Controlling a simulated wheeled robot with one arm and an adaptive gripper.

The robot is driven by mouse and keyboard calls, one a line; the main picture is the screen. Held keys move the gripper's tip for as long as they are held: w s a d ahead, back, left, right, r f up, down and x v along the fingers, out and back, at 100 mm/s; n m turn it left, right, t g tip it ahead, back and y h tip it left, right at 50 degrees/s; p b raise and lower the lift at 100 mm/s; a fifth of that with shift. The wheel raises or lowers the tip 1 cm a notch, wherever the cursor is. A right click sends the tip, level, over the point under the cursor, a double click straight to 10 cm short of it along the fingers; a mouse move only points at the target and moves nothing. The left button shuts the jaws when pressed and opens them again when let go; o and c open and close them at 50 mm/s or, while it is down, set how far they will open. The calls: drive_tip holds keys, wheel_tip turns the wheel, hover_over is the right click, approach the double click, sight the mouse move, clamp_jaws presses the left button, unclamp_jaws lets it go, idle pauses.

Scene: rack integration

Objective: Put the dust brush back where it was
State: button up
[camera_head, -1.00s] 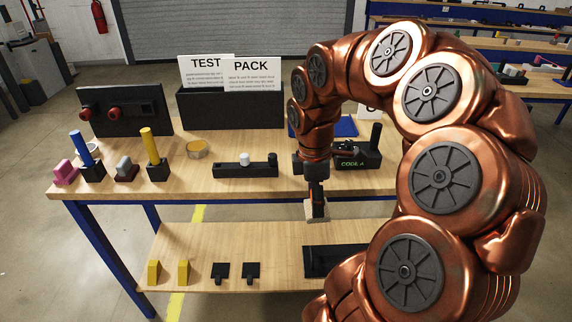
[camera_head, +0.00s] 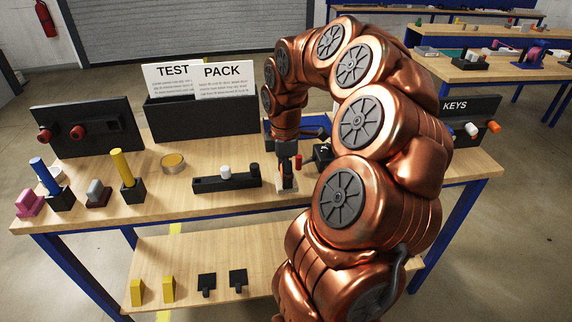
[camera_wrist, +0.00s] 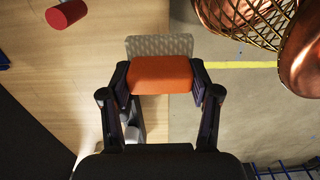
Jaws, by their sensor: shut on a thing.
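My gripper (camera_wrist: 162,85) is shut on the dust brush (camera_wrist: 160,76), which shows an orange body and a grey, patterned bristle end in the wrist view. In the head view my gripper (camera_head: 287,158) points down near the front edge of the workbench (camera_head: 215,195), and the brush's grey end (camera_head: 287,184) shows below the fingers. In the wrist view the brush overlaps the line between wood and floor. I cannot tell whether it touches the bench.
A black holder (camera_head: 240,181) with a white peg stands left of the brush. A red cylinder (camera_head: 298,161) and a black block (camera_head: 323,153) are close behind and right. My arm hides much of the right side. The lower shelf (camera_head: 200,256) holds yellow and black pieces.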

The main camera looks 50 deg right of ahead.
drive_tip(key=w+d, duration=0.2)
drive_tip(key=w+d+p, duration=0.1)
drive_tip(key=d, duration=0.1)
drive_tip(key=shift+w+d+f+p, duration=0.15)
drive_tip(key=shift+w+f+p, duration=0.05)
drive_tip(key=shift+w+p, duration=0.15)
drive_tip(key=shift+w+d+f, duration=0.15)
drive_tip(key=shift+w+d, duration=0.2)
drive_tip(key=shift+d, duration=0.05)
drive_tip(key=shift+f+p, duration=0.75)
drive_tip(key=shift+f, duration=1)
drive_tip(key=o, duration=1)
